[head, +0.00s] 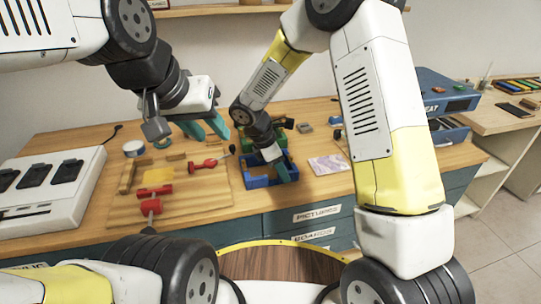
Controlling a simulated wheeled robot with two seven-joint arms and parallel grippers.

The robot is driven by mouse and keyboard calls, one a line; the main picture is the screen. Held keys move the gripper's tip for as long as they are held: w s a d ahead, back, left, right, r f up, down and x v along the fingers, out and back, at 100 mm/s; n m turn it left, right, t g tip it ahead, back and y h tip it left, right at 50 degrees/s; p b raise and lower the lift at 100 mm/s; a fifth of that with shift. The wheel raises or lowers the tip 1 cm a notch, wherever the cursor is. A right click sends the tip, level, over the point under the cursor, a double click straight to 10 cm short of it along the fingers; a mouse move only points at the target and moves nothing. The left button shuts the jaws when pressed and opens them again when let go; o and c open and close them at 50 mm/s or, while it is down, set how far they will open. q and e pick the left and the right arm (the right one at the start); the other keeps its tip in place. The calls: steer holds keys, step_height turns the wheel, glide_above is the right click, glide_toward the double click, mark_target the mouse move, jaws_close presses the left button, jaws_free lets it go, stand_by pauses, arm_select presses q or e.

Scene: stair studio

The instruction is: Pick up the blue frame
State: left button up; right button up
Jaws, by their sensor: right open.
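The blue frame (259,181) lies on the wooden table, right of the wooden board. It looks like a low blue rectangle with raised sides. My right gripper (280,165) points down over it and hides part of its middle and right side. This gripper is open; whether its fingers touch the frame cannot be told. My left gripper (206,129) hangs above the table, left of the frame and apart from it. Its teal fingers are spread, with nothing between them.
A wooden board (205,201) holds red tools and small blocks. A white case (52,195) with dark inserts stands at the left. A patterned card (328,164) lies right of the frame, and a blue toolbox (447,93) stands farther right. Green pieces (283,123) lie behind the frame.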

steer(key=shift+x, duration=0.95)
steer(key=shift+r, duration=0.1)
steer(key=shift+c, duration=0.4)
jaws_close()
steer(key=shift+r, duration=0.1)
